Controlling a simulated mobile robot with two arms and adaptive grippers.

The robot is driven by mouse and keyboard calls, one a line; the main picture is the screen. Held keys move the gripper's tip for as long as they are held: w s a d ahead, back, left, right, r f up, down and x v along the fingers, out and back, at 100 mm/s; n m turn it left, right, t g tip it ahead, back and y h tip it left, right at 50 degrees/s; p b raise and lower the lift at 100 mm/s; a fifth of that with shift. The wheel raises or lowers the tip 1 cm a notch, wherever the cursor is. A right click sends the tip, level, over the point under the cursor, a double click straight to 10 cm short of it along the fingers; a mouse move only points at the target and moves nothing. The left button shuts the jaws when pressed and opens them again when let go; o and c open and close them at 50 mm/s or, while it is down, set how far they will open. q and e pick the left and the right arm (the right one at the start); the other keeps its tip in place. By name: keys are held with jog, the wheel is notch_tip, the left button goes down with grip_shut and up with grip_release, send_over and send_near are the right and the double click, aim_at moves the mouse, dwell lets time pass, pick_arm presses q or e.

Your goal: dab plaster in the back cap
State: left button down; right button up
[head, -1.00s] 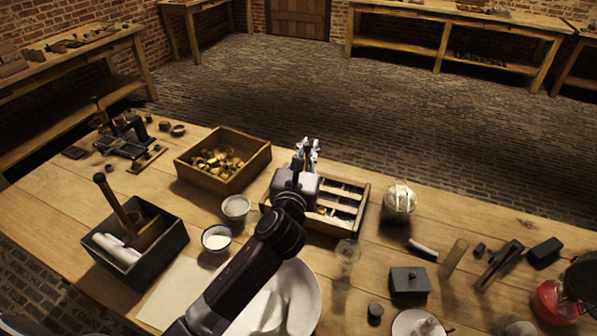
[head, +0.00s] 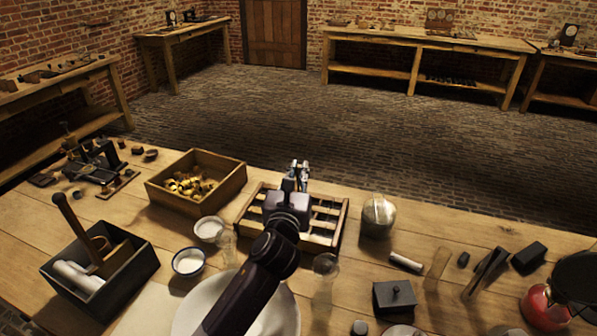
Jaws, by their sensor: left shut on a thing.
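My left gripper (head: 299,172) is over the back edge of the wooden compartment tray (head: 344,222). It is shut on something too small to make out. My wrist and forearm hide the tray's middle. A small blue-rimmed bowl (head: 189,263) and a pale bowl (head: 209,229) both hold white stuff that could be plaster. A large white basin (head: 283,312) lies partly under my forearm. Small brass pieces (head: 190,186) lie in a wooden box (head: 226,186). I cannot tell which thing is the back cap. My right gripper is not in view.
A dark box (head: 140,270) with white rolls and a wooden-handled tool stands at left. Clear glass jars (head: 324,265) stand near my forearm. A round silvery jar (head: 378,217), a dark lidded box (head: 394,297) and a red lamp (head: 541,308) are at right.

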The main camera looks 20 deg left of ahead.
pick_arm(q)
jog(key=shift+f, duration=0.45)
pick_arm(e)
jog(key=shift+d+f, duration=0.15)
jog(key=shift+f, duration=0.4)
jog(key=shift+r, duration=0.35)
pick_arm(q)
jog(key=shift+p, duration=0.55)
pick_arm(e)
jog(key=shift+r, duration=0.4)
pick_arm(q)
jog(key=shift+f+b, duration=0.9)
jog(key=shift+f, duration=0.7)
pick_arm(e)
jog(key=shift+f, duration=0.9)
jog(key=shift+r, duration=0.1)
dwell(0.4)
